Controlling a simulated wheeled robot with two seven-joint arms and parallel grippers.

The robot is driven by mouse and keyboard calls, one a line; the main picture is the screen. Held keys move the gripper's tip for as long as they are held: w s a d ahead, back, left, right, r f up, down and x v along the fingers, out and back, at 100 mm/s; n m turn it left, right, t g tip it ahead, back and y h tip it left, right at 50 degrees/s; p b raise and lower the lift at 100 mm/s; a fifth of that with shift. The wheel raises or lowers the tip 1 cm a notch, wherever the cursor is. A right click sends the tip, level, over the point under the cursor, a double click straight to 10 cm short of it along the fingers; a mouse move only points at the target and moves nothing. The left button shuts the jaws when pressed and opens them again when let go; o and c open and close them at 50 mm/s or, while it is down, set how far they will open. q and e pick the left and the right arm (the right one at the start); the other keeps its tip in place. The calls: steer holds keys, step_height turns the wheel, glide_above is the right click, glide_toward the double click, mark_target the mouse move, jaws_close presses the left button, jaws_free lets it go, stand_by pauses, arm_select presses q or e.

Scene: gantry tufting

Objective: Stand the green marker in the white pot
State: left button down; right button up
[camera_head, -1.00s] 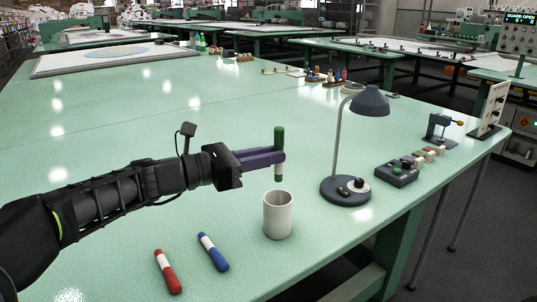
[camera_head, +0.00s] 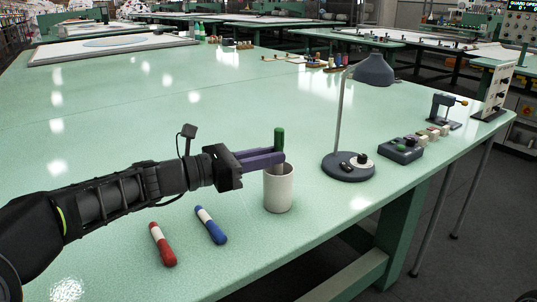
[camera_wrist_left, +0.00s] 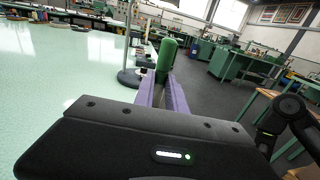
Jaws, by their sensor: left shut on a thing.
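My left gripper (camera_head: 279,158) is shut on the green marker (camera_head: 279,138), which stands upright between the purple fingers. The fingers are at the rim of the white pot (camera_head: 279,192). The marker's lower part is hidden by the fingers and the pot, so I cannot tell how deep it reaches. In the left wrist view the green marker (camera_wrist_left: 166,58) rises above the fingertips. The pot is not visible there. My right gripper is not in view.
A red marker (camera_head: 162,245) and a blue marker (camera_head: 211,225) lie left of the pot. A desk lamp (camera_head: 348,167) stands to the right, with a button box (camera_head: 401,151) beyond it. The table's right edge lies beyond these.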

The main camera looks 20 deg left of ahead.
arm_select(q)
steer(key=shift+f, duration=0.1)
steer(key=c, duration=1.3)
jaws_free()
steer(key=shift+a, duration=0.1)
steer(key=p+v, duration=0.1)
steer(key=v, duration=0.6)
steer(key=shift+s+a, duration=0.25)
steer(key=shift+s, duration=0.05)
